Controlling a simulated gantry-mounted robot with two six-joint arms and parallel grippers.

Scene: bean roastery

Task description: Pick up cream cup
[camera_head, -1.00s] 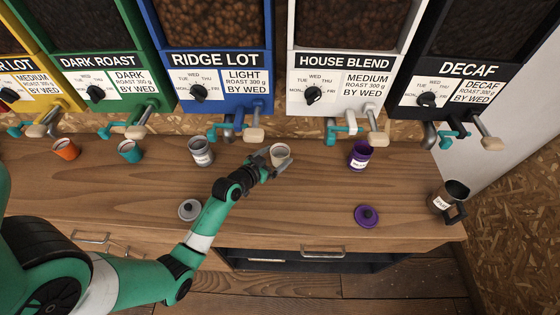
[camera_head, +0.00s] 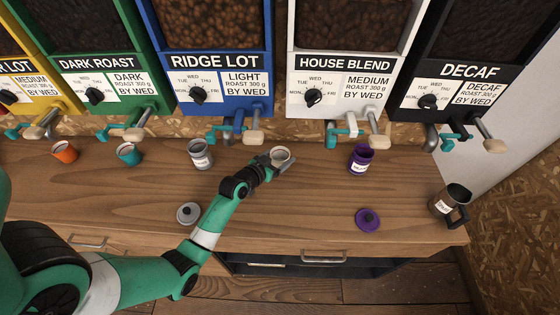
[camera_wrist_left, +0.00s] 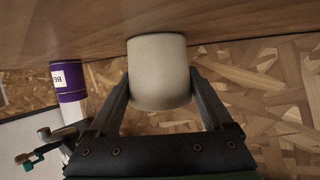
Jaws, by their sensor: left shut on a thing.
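The cream cup (camera_head: 280,154) is upright at the back middle of the wooden counter, between the grey canister and the purple canister. It fills the space between my left gripper's fingers in the left wrist view (camera_wrist_left: 159,72). My left gripper (camera_head: 270,163) reaches it from the lower left and is shut on it, with a finger on each side. I cannot tell whether the cup's base touches the counter. My right gripper is not in view.
A grey canister (camera_head: 200,154) and grey lid (camera_head: 188,213) are left of the cup. A purple canister (camera_head: 361,158) and purple lid (camera_head: 367,219) are right. Teal (camera_head: 129,154) and orange (camera_head: 65,152) cups stand left. A dark jug (camera_head: 450,201) is far right. Dispenser spouts overhang the back.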

